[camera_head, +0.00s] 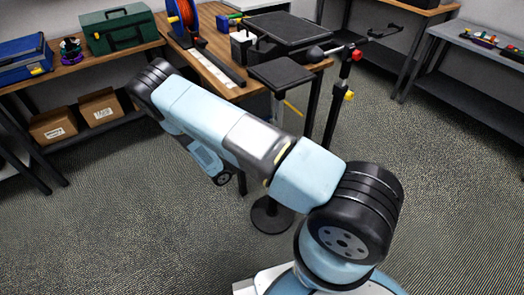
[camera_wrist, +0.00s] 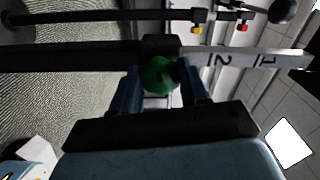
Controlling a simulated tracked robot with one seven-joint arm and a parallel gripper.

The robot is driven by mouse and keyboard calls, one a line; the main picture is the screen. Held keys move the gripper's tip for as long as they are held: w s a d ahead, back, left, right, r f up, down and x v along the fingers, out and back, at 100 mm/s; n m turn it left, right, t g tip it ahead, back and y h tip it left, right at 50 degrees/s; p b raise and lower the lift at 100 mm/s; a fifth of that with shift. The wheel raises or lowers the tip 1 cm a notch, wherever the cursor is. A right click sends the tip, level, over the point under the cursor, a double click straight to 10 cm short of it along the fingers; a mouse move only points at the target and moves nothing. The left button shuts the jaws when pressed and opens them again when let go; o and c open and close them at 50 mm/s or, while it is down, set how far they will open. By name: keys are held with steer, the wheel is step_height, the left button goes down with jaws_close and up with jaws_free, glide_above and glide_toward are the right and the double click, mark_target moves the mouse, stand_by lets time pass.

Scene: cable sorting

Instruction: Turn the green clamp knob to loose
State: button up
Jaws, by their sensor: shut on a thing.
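The green clamp knob (camera_wrist: 159,74) is round and shows in the middle of the wrist view, just under a dark block (camera_wrist: 160,44) on a long dark bar. My gripper (camera_wrist: 160,80) has one dark blue finger on each side of the knob and is shut on it. The fingers partly hide the knob's sides. I cannot read the knob's turn angle. In the head view neither the knob nor my gripper can be made out.

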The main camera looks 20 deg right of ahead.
steer(key=shift+f, duration=0.15)
steer(key=o, duration=1)
steer(key=shift+o, duration=0.2)
steer(key=shift+a, duration=0.1)
steer(key=v, duration=1.3)
steer(key=shift+a, duration=0.3)
steer(key=shift+s, duration=0.15)
